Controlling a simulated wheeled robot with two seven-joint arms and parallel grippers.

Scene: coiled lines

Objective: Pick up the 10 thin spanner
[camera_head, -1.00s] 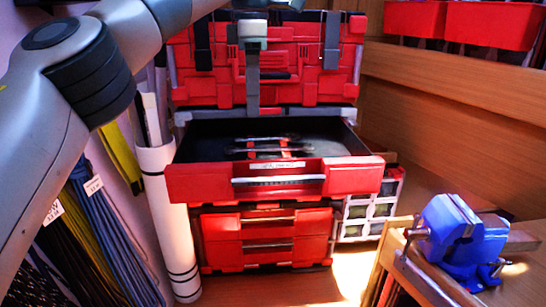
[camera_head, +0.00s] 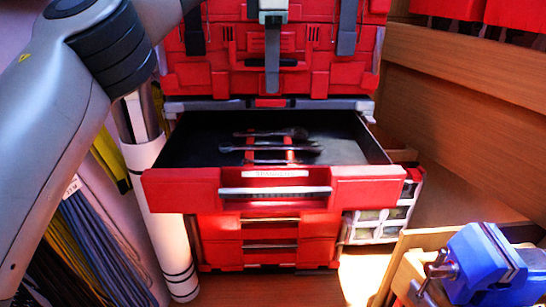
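Spanners lie crosswise in the open red drawer (camera_head: 365,185), on a red holder. A far spanner (camera_head: 262,133), a middle one (camera_head: 245,149) and a near, thin-looking one (camera_head: 270,161) show; no size marks are readable, so I cannot tell which is the 10 thin spanner. My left arm comes in from the left and leaves the top of the picture. What looks like my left gripper (camera_head: 272,88) points down from the top edge, in front of the red toolbox and above the drawer's back. It is seen edge-on, apart from the spanners. My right gripper is not in view.
The drawer's dark floor (camera_head: 200,140) is bare around the spanners. The red toolbox (camera_head: 310,75) stands behind. A blue vise (camera_head: 485,260) sits on a wooden bench at the lower right. A white roll (camera_head: 165,225) and hanging coiled lines (camera_head: 100,245) are at the left.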

